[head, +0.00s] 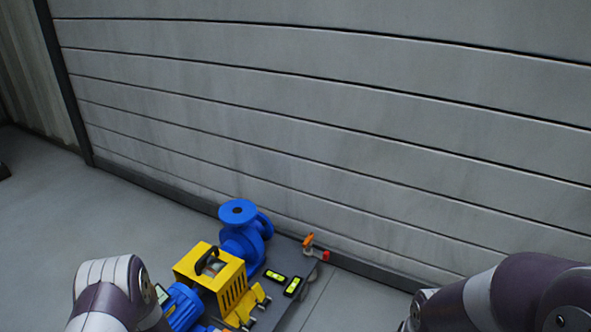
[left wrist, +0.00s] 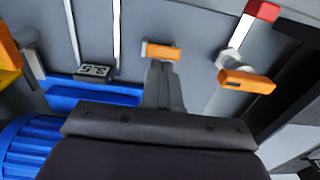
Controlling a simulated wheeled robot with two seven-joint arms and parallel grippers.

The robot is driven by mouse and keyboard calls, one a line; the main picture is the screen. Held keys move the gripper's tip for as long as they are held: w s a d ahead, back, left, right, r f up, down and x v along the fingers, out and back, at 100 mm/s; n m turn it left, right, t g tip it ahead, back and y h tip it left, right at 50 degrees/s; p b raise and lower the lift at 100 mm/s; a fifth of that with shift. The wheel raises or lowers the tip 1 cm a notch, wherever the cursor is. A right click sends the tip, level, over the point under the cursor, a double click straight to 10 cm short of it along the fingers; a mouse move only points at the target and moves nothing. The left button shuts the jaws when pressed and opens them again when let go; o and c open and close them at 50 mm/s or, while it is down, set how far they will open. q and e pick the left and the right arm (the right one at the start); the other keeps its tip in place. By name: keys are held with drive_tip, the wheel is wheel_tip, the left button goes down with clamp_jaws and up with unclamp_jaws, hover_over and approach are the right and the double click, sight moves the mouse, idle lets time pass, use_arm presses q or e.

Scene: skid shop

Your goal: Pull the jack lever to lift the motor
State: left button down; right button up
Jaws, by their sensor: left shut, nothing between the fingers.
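In the left wrist view my left gripper (left wrist: 161,66) is shut and empty. Its fingertips point at a small orange handle (left wrist: 161,51) on a grey stem, close to it; I cannot tell whether they touch. A second orange handle (left wrist: 247,81) is to the right, near a grey lever with a red end (left wrist: 263,11). I cannot tell which is the jack lever. The blue finned motor (left wrist: 25,147) is at the lower left; in the head view the motor (head: 184,306) is partly behind my left arm. Both grippers are out of the head view.
The skid plate (head: 303,298) carries a yellow guard (head: 212,278), a blue pump (head: 241,237) and two yellow levels (head: 275,276). A small orange and red fitting (head: 309,241) sits at its far corner. A small display (left wrist: 95,72) shows digits. A panelled wall (head: 330,130) stands close behind.

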use_arm(q)
drive_tip(key=shift+w+a, duration=0.1)
drive_tip(key=shift+w+a, duration=0.25)
drive_tip(key=shift+a, duration=0.25)
wheel_tip(320, 180, up, 7)
drive_tip(key=p, duration=0.7)
